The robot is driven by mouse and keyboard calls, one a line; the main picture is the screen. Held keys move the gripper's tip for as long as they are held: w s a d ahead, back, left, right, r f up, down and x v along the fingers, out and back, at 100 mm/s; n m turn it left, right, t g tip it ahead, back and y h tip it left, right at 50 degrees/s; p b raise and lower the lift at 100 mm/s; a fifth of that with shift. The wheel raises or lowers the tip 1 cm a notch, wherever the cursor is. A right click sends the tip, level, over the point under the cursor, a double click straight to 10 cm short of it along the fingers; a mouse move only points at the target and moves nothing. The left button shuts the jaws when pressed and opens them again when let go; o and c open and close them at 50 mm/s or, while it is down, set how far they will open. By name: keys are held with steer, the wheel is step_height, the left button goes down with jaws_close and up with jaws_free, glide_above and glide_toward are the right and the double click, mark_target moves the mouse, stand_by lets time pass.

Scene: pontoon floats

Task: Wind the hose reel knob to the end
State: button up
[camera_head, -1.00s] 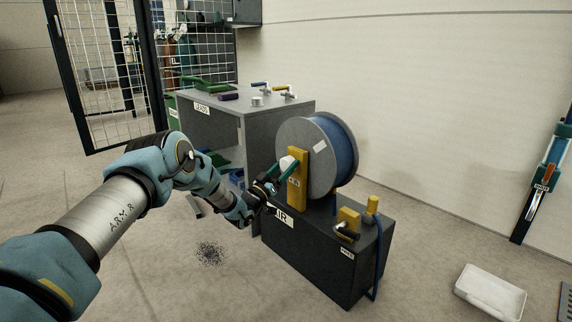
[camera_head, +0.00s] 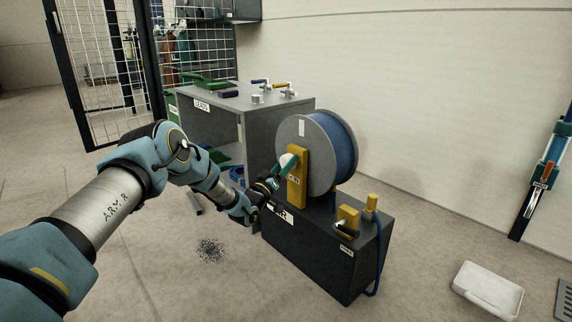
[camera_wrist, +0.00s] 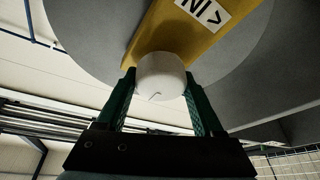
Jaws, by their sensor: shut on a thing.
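The hose reel (camera_head: 300,132), a grey drum wound with blue hose (camera_head: 341,150), stands on a dark box labelled AIR (camera_head: 325,255). A yellow upright bar (camera_head: 297,178) with an "IN >" label is in front of the drum. The white round knob (camera_head: 287,161) sits at the bar's upper left. In the wrist view the white knob (camera_wrist: 161,76) lies between the two green fingers of my gripper (camera_wrist: 160,100), with the yellow bar (camera_wrist: 185,35) behind it. My gripper (camera_head: 279,170) is shut on the knob in the head view.
A yellow fitting (camera_head: 347,216) and a yellow-capped hose end (camera_head: 371,204) are on the box's right. A grey bench (camera_head: 215,125) labelled LEADS stands behind. A white tray (camera_head: 488,290) lies on the floor at right. Open floor (camera_head: 200,290) lies in front.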

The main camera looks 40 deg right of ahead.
steer(key=o, duration=1.4)
steer(key=p+v, duration=0.3)
steer(key=v, duration=0.7)
steer(key=shift+a+f, duration=0.1)
steer(key=shift+a, duration=0.25)
